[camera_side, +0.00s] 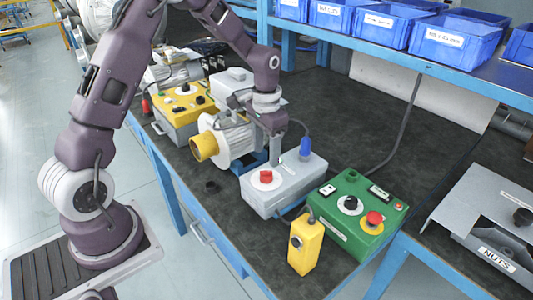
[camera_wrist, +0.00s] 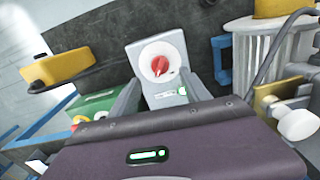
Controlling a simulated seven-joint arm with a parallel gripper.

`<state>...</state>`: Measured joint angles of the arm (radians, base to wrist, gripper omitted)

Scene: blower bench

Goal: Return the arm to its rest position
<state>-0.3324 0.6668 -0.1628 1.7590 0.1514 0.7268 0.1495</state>
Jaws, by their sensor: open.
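My gripper (camera_side: 277,158) is above the back edge of the grey switch box, and it holds nothing that I can see. In the wrist view, the two grey fingers of my gripper (camera_wrist: 160,84) stand apart, with the box showing between them. The grey switch box (camera_side: 288,190) has a red rotary knob on a white disc and lies on the dark bench top. The box also shows in the wrist view (camera_wrist: 134,53). In the side view I cannot tell whether the fingertips touch the box. My arm reaches over the bench from the left.
A finned blower motor (camera_side: 235,142) with a yellow end stands left of the switch box. A green control box (camera_side: 338,232) and a yellow pendant (camera_side: 305,247) are to the right. A yellow-topped box (camera_side: 183,105) is behind. Blue bins (camera_side: 455,42) line a raised shelf.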

